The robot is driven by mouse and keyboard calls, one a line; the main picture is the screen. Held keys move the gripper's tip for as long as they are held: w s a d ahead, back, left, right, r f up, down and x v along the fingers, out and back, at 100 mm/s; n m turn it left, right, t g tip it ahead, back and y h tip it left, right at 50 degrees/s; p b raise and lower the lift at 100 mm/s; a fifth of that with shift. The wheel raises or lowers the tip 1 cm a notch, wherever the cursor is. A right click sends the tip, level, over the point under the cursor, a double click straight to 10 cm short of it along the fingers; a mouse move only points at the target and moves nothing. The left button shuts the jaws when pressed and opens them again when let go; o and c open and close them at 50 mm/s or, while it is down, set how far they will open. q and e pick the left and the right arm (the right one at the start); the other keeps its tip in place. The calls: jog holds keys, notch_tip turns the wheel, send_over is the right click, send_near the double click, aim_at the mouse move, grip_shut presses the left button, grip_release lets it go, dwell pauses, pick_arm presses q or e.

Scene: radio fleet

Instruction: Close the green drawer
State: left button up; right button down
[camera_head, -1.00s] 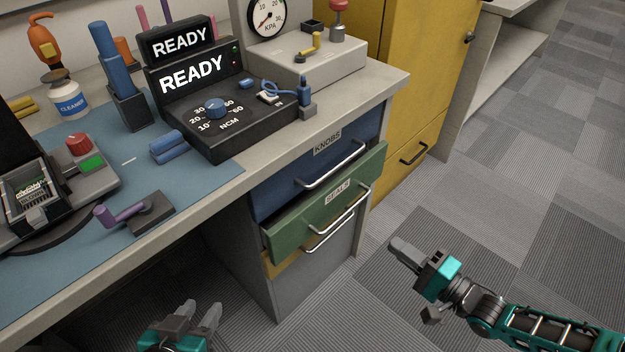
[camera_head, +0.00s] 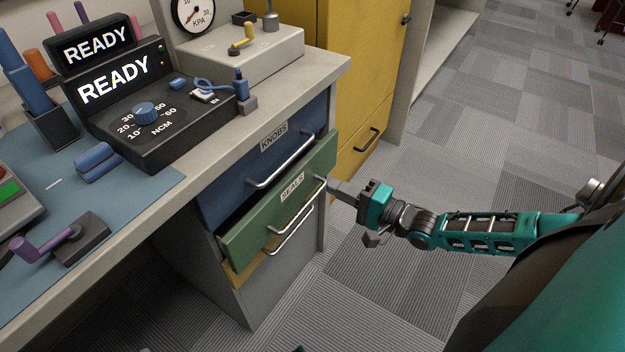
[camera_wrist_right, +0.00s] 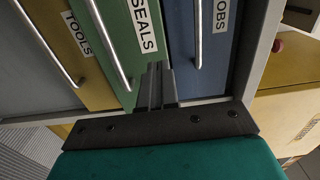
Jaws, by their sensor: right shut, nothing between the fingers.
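The green drawer (camera_head: 236,236), labelled SEALS, stands partly out of the cabinet under the bench, its front proud of the blue drawer above. Its silver handle (camera_head: 296,214) runs across the front. It also shows in the right wrist view (camera_wrist_right: 140,62). My right gripper (camera_head: 334,187) is shut and empty, its fingertips at the right end of the green front, near the handle's end. In the right wrist view the fingertips (camera_wrist_right: 155,82) lie over the green front beside the handle; I cannot tell if they touch it.
The blue KNOBS drawer (camera_head: 225,187) is above and the yellow TOOLS drawer (camera_head: 243,273) below. The benchtop (camera_head: 320,78) overhangs them, holding a READY console (camera_head: 150,110) and a gauge box (camera_head: 250,55). A yellow cabinet (camera_head: 352,80) stands behind. Carpet to the right is clear.

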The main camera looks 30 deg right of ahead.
aim_at(302, 171)
jog(key=b+x, duration=0.1)
jog(key=x, duration=0.5)
jog(key=shift+w, duration=0.1)
pick_arm(q)
jog(key=shift+d+f+b, duration=0.3)
jog(key=shift+d+f, duration=0.15)
pick_arm(e)
jog(key=shift+w+a, duration=0.1)
jog(key=shift+w, duration=0.05)
pick_arm(q)
jog(key=shift+w, duration=0.1)
